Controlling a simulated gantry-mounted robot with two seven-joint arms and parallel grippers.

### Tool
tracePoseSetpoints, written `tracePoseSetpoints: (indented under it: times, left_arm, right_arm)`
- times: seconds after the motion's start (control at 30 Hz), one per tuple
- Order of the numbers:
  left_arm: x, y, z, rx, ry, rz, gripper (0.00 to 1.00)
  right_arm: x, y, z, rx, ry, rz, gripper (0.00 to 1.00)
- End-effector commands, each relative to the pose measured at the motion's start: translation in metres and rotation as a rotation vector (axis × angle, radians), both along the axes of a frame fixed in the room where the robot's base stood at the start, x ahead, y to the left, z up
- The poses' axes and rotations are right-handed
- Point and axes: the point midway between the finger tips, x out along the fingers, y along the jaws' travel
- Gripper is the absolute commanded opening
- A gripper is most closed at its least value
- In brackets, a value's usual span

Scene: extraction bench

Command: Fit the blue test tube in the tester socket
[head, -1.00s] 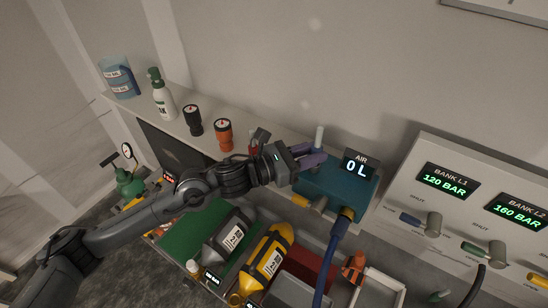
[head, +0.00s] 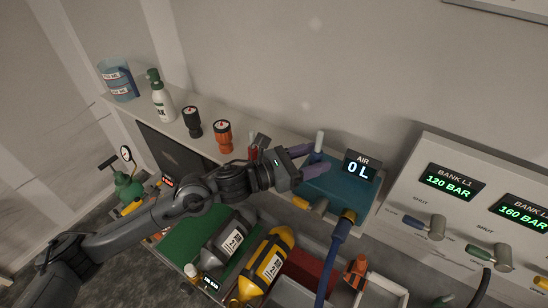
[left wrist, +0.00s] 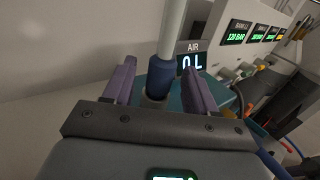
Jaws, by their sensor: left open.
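The blue test tube (head: 319,141) stands roughly upright at the tester, with a pale upper part and a blue lower part. In the left wrist view, the tube's blue part (left wrist: 160,76) meets a grey collar, the tester socket (left wrist: 152,101); how deep it sits I cannot tell. The tester (head: 338,190) is a teal box with an AIR display (head: 358,167) reading 0 L. My left gripper (head: 316,160) is open, its purple fingers apart on either side of the tube, with visible gaps in the left wrist view (left wrist: 158,62). My right gripper is out of view.
A blue hose (head: 336,250) with a brass fitting leaves the tester's front. Black and yellow cylinders (head: 265,262) lie below my left arm. A black-topped and an orange gauge (head: 223,137) stand on the shelf. The bank panel (head: 430,160) is at right.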

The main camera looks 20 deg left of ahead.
Motion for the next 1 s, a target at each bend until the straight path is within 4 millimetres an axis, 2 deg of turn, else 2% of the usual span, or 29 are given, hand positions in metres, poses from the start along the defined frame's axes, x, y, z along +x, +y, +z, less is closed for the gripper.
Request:
tracePoseSetpoints:
  times: [0.27,0.7,1.0]
  left_arm:
    - [-0.004,0.006,-0.001,0.001,0.000,0.001,0.57]
    - [-0.051,0.054,-0.003,0.004,-0.001,0.002,0.57]
    - [-0.072,0.075,-0.001,0.001,0.001,0.001,0.57]
  right_arm:
    - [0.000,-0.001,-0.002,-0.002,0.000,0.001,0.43]
    - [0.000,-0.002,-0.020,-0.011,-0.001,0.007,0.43]
    - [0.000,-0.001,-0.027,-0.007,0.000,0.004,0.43]
